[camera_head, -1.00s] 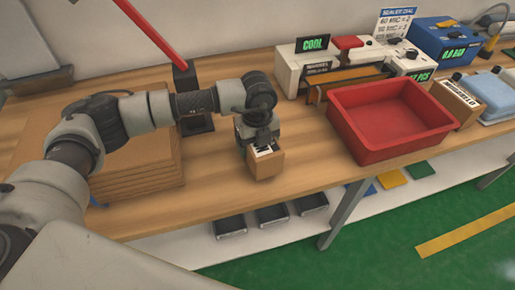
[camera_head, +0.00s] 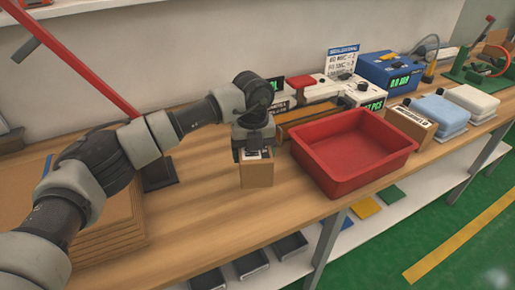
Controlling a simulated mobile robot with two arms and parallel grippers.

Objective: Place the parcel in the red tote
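The parcel (camera_head: 257,172) is a small brown cardboard box with a black-and-white label on top. My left gripper (camera_head: 254,150) comes down on it from above and appears shut on its upper part. The parcel is upright, just left of the red tote; I cannot tell whether its base touches the bench. The red tote (camera_head: 352,186) is an open, empty rectangular bin on the wooden bench. My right gripper is not in view.
Flat cardboard (camera_head: 110,238) is stacked at the left, beside a red-handled lever device (camera_head: 80,75). Another brown box (camera_head: 411,124) stands right of the tote, near blue and white packs (camera_head: 438,112). Machines line the wall. Clear bench (camera_head: 215,222) lies in front of the parcel.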

